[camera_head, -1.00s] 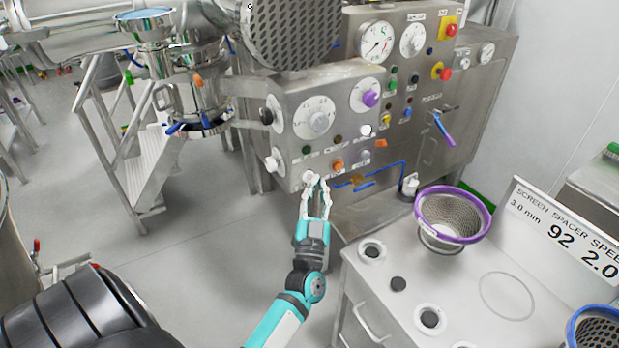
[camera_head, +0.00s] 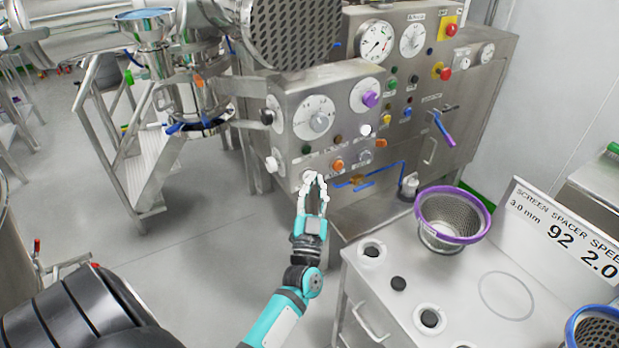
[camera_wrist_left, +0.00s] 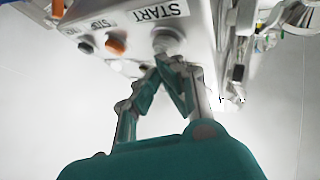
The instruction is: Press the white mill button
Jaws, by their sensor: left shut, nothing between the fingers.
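A white button (camera_head: 308,175) sits at the lower left of the mill's front panel, partly covered by my left fingertips in the head view. In the left wrist view this pale round button (camera_wrist_left: 165,38) has a START label beside it. My left gripper (camera_head: 315,181) is shut and empty, with its tips at the button. In the left wrist view the fingertips (camera_wrist_left: 168,62) point up towards the button's lower edge. I cannot tell whether they touch it. My right gripper is not in view.
An orange button (camera_head: 337,165) is close beside, marked STOP in the wrist view. Another white button (camera_head: 365,130) is higher on the panel. A blue pipe (camera_head: 390,168) runs right of the gripper. A cart (camera_head: 470,310) holding a purple-rimmed screen (camera_head: 420,203) stands right.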

